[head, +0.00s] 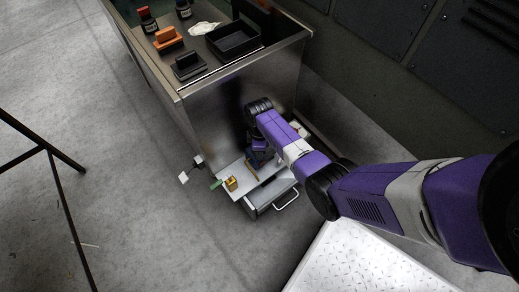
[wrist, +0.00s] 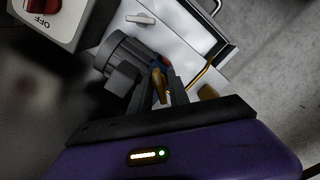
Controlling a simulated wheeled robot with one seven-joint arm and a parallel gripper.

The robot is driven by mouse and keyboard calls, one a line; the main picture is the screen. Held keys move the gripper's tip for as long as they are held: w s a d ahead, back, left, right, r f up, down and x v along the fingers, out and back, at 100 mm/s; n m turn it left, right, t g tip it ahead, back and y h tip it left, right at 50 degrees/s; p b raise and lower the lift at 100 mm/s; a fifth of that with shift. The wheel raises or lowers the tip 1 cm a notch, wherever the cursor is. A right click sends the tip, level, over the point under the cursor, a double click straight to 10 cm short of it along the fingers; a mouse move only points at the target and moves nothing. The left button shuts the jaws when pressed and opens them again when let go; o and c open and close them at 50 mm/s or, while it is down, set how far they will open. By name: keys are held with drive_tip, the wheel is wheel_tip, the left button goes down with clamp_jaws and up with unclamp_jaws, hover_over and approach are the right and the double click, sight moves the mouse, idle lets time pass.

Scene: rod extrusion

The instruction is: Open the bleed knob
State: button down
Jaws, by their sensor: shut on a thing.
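My gripper (wrist: 164,88) points at a white-topped unit (wrist: 181,42) low on the floor. Its dark fingers are shut on a small orange-brass piece (wrist: 157,82), which looks to be the bleed knob. The fingers hide part of it, so how far it is turned cannot be told. A small blue and red part shows just beyond the fingertips. In the head view my gripper (head: 254,166) is over the same white-topped unit (head: 240,172), mostly hidden by my arm.
A dark grey motor (wrist: 120,62) stands close left of my fingers. A white lever (wrist: 140,18) and a box with a red switch (wrist: 41,7) lie beyond. A brass part (wrist: 208,92) and yellow pipe are at right. A steel cabinet (head: 215,105) stands behind the unit.

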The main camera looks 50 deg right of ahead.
drive_tip(key=shift+n, duration=0.9)
drive_tip(key=shift+n+p, duration=0.45)
drive_tip(key=shift+n, duration=0.55)
drive_tip(key=shift+n, duration=0.7)
drive_tip(key=shift+s+n, duration=0.1)
drive_tip(key=shift+n, duration=0.2)
drive_tip(key=shift+p, duration=0.3)
drive_tip(key=shift+n, duration=1)
